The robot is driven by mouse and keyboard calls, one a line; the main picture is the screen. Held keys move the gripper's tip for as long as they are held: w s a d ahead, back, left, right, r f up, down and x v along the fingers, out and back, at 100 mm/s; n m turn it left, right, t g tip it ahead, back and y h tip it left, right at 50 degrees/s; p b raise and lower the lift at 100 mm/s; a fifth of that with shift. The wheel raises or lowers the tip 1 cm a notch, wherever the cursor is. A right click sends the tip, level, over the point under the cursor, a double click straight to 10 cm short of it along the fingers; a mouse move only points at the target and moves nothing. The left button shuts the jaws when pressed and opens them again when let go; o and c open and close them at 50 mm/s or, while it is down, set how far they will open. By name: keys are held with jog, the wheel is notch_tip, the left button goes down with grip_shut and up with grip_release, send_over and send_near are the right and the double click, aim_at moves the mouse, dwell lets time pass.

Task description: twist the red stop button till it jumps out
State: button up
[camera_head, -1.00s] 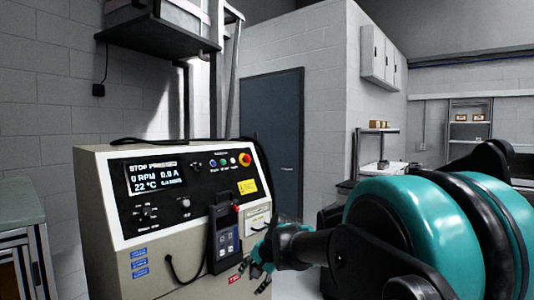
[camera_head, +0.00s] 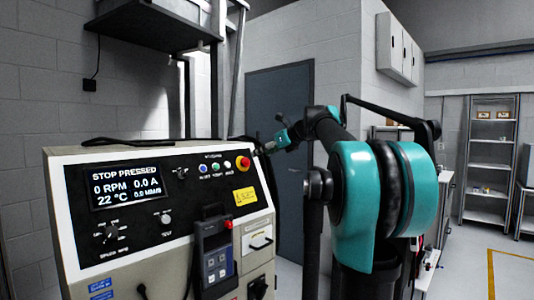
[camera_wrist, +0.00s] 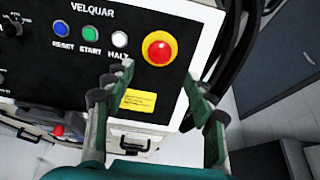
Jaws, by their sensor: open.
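The red stop button (camera_head: 243,162) sits on a yellow ring at the upper right of the black control panel (camera_head: 140,215). In the wrist view the red button (camera_wrist: 158,50) shows whole, above and between the fingertips. My gripper (camera_wrist: 158,80) is open and empty, its two fingers on either side and apart from the button. In the head view my gripper (camera_head: 268,148) is just right of the panel's upper right edge, small and partly hard to make out. The display (camera_head: 126,187) reads "STOP PRESSED".
Blue, green and white buttons (camera_wrist: 120,39) stand in a row left of the red one. A yellow label (camera_wrist: 138,100) lies below it. A handheld pendant (camera_head: 215,255) hangs on the panel's front. A black cable lies on the cabinet's top.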

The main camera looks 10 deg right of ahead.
aim_at(247, 161)
jog(key=shift+x, duration=4.85)
jog(key=shift+s, duration=0.1)
jog(key=c, duration=0.8)
